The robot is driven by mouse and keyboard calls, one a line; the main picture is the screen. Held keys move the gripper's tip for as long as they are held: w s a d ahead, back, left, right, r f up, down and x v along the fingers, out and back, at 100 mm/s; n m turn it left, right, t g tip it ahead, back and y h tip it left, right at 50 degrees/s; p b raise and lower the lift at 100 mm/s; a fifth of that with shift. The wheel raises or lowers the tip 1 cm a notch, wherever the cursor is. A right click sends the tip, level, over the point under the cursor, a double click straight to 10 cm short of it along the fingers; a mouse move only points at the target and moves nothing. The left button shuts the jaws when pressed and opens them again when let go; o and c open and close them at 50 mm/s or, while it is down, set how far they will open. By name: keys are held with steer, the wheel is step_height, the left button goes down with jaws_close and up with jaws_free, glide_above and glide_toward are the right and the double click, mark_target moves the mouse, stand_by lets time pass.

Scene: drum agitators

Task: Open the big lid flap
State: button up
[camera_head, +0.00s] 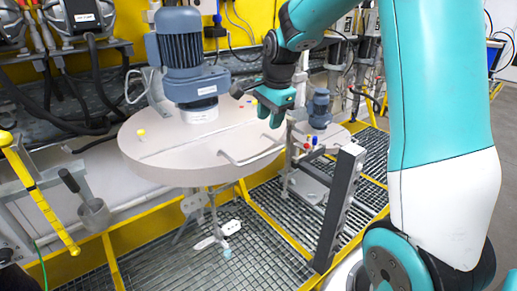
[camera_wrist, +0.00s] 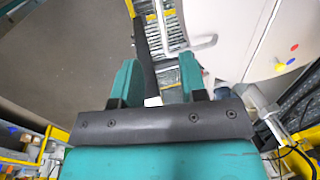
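In the head view a large, round, pale lid (camera_head: 170,155) lies flat, with a seam across it and a blue motor (camera_head: 185,60) on top. The big lid flap (camera_head: 215,168) is its near part, lying closed and level. A pale bar handle (camera_head: 255,153) runs along the flap's front right edge. My gripper (camera_head: 272,118) is above and beyond the handle, near the lid's right side, and appears apart from it. In the wrist view my gripper (camera_wrist: 158,68) has its teal fingers spread with nothing held. A pale rounded surface (camera_wrist: 235,35) lies right of the fingers.
A dark upright post (camera_head: 338,205) stands right of the lid. A smaller agitator with a blue motor (camera_head: 320,108) is behind it. A yellow-handled lever (camera_head: 40,195) is at the left. Metal grating (camera_head: 265,262) and yellow rails surround the base.

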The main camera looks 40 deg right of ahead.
mark_target(264, 155)
steer(key=f, duration=0.4)
steer(key=w+f+p, duration=0.1)
steer(key=f, duration=0.2)
steer(key=w+f+p, duration=0.1)
steer(key=f, duration=0.3)
steer(key=shift+w+f, duration=0.1)
steer(key=shift+f, duration=0.2)
